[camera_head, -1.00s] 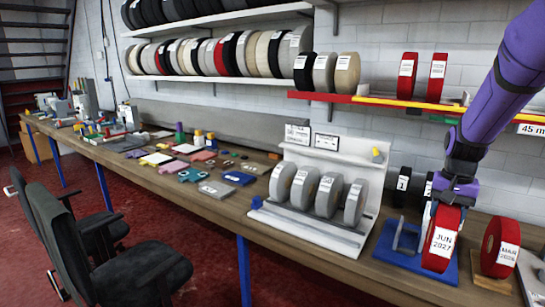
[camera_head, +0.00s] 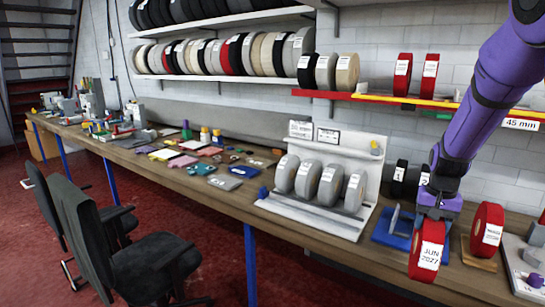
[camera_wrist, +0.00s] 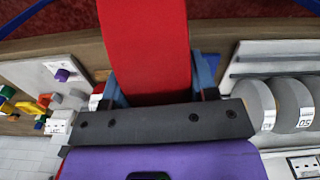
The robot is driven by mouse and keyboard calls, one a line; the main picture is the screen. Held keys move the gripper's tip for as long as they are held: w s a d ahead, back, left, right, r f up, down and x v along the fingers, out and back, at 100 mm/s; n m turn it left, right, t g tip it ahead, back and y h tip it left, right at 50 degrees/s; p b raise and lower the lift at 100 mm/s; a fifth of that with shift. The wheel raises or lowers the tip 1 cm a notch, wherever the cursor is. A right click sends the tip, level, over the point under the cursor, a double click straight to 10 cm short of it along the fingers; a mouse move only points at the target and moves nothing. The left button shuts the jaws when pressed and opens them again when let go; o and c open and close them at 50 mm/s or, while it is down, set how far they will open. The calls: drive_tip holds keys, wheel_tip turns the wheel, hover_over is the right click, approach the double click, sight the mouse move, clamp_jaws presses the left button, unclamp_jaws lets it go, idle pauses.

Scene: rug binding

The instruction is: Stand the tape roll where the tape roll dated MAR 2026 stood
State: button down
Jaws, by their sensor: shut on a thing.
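My gripper (camera_head: 433,218) is shut on a red tape roll (camera_head: 427,250) labelled JUN 2027. The roll hangs upright below the jaws, near the bench's front edge. In the wrist view the roll (camera_wrist: 147,50) fills the space between the fingers (camera_wrist: 158,88). Another red tape roll (camera_head: 487,228) stands upright on a wooden block (camera_head: 478,256), right of the held roll. Its label is too small to read surely now; it looked like MAR 2026 in the earlier frame. A blue stand (camera_head: 392,238) with a grey upright is left of the held roll, partly hidden by it.
A white rack (camera_head: 310,212) with several grey rolls stands left of the blue stand. Dark rolls (camera_head: 400,175) stand behind. A white board (camera_head: 515,270) is at the far right. Two red rolls (camera_head: 402,75) sit on the shelf above. Chairs (camera_head: 120,255) stand before the bench (camera_head: 215,190).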

drive_tip(key=w+a+f+n, duration=0.2)
drive_tip(key=a+f, duration=0.3)
drive_tip(key=f, duration=0.5)
drive_tip(key=w+a+f+n, duration=0.3)
drive_tip(key=a+f, duration=0.2)
drive_tip(key=f, duration=0.4)
drive_tip(key=shift+a+f+n, duration=0.25)
drive_tip(key=shift+f+n, duration=0.05)
drive_tip(key=shift+f, duration=0.1)
